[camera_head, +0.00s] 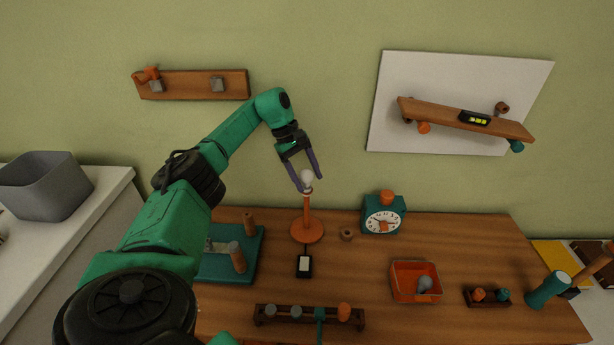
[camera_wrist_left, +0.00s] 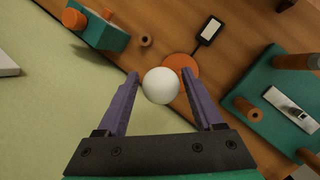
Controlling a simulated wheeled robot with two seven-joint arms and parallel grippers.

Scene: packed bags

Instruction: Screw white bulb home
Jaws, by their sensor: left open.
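The white bulb (camera_head: 307,177) sits upright at the top of the orange lamp stand (camera_head: 307,231). In the left wrist view the white bulb (camera_wrist_left: 160,86) shows between my two purple fingers, with a gap on each side. My left gripper (camera_head: 306,186) is open around the bulb, its fingers pointing down. The lamp's round orange base (camera_wrist_left: 182,71) shows behind the bulb. The bulb's lower end is hidden in the wrist view, so I cannot tell how deep it sits in the socket. My right gripper is not in view.
A black device with a white screen (camera_head: 304,262) lies in front of the lamp. A teal clock (camera_head: 383,214) stands to the right, near a small wooden ring (camera_head: 347,234). An orange bin (camera_head: 403,296) holds a grey bulb (camera_head: 425,283). A teal board with pegs (camera_head: 248,275) lies left.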

